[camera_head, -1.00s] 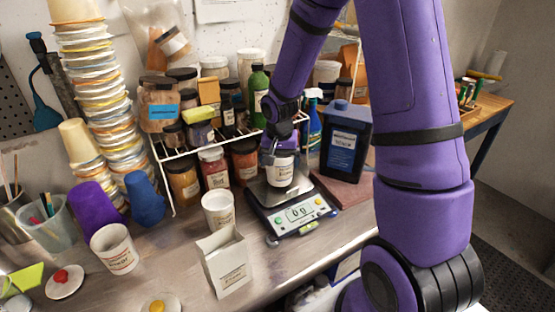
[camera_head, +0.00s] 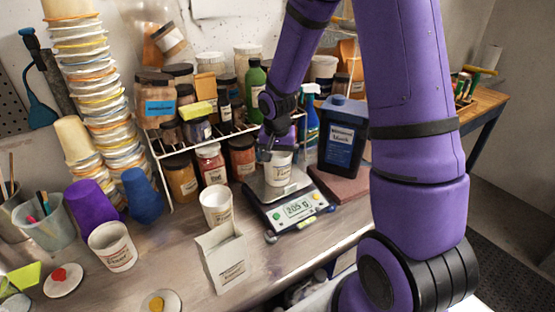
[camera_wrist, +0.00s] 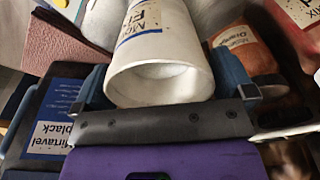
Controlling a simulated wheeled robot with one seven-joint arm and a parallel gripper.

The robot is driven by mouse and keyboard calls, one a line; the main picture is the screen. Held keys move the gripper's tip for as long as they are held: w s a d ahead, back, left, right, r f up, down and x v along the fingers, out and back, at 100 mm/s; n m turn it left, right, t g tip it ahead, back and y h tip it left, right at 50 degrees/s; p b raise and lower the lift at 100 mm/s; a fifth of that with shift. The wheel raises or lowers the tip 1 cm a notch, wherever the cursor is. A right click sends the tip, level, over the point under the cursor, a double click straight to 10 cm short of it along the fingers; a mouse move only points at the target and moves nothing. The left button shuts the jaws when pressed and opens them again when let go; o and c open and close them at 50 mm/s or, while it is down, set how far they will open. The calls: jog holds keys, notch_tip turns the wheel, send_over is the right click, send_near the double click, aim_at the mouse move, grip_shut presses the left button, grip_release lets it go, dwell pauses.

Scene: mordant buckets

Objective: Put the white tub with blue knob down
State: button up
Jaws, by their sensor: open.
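The white tub (camera_head: 279,170) with a printed label stands upright on the plate of the digital scale (camera_head: 291,208), whose display reads about 305 g. In the wrist view the tub (camera_wrist: 165,40) sits between my two blue-grey fingers. I cannot make out a blue knob on it. My gripper (camera_head: 268,152) is open around the tub's upper part. In the wrist view my gripper (camera_wrist: 165,82) has one finger on each side of the tub. Whether the fingers still touch it I cannot tell.
A dark blue bottle (camera_head: 343,138) stands close right of the scale. A wire rack of jars (camera_head: 212,165) is behind. Another white tub (camera_head: 217,206) and a white box (camera_head: 222,258) stand left. Lids with red (camera_head: 63,280) and yellow (camera_head: 160,303) knobs lie at the front left.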

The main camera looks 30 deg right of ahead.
jog(key=s+a+r+n+t, duration=0.15)
jog(key=s+r, duration=0.35)
jog(key=r, duration=0.6)
jog(key=s+a+r+n, duration=0.25)
jog(key=s+r, duration=0.35)
jog(key=r, duration=0.5)
jog(key=s+a+r+n+t, duration=0.1)
jog(key=s+r, duration=0.1)
jog(key=s, duration=0.5)
jog(key=s+a+r+n+t, duration=0.1)
jog(key=s+a+r+n, duration=0.1)
jog(key=s, duration=0.5)
jog(key=shift+s+r+y, duration=0.4)
jog(key=shift+r, duration=0.35)
